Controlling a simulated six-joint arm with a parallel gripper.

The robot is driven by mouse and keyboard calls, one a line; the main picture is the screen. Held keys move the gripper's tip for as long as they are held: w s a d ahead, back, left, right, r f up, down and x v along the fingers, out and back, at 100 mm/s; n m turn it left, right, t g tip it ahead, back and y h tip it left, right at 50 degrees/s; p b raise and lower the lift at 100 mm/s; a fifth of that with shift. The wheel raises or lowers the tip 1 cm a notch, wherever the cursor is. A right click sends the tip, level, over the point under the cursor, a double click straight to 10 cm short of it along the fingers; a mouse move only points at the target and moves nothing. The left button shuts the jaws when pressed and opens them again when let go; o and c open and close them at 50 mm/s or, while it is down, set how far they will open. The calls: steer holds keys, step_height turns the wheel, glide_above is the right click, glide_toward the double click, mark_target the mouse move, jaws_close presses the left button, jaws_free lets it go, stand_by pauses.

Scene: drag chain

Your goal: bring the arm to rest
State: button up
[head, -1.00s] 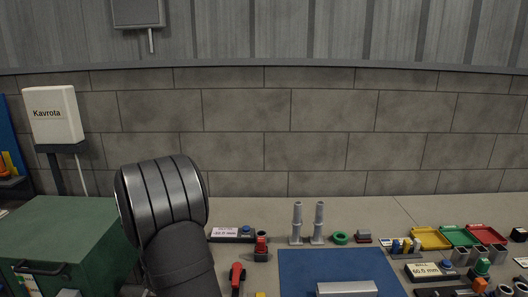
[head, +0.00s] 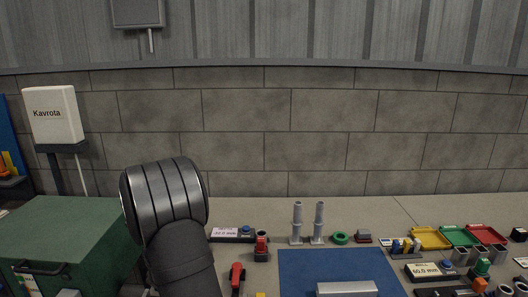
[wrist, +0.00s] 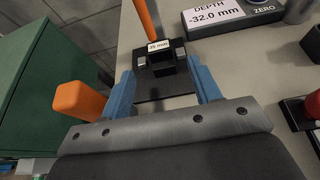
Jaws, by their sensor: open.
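In the wrist view my gripper (wrist: 165,95) shows as two blue fingers set wide apart on a grey plate. It is open and nothing is between the fingers that I can see held. Beyond the fingertips stands a black holder (wrist: 160,58) with a "35 mm" label and an orange rod rising from it. In the head view my dark arm link (head: 165,205) stands at the left of the bench, and the gripper itself is out of that picture.
A green cabinet (head: 75,240) stands left of the bench. A depth gauge (wrist: 235,15) reading -32.0 mm lies behind. A blue mat (head: 340,270) carries a metal bar (head: 346,289). Two grey posts (head: 308,222) stand behind it. Yellow, green and red trays (head: 430,238) sit right.

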steer(key=x, duration=0.9)
steer(key=shift+w+r, duration=0.25)
steer(key=shift+r, duration=0.05)
steer(key=v, duration=1.7)
steer(key=shift+s, duration=0.2)
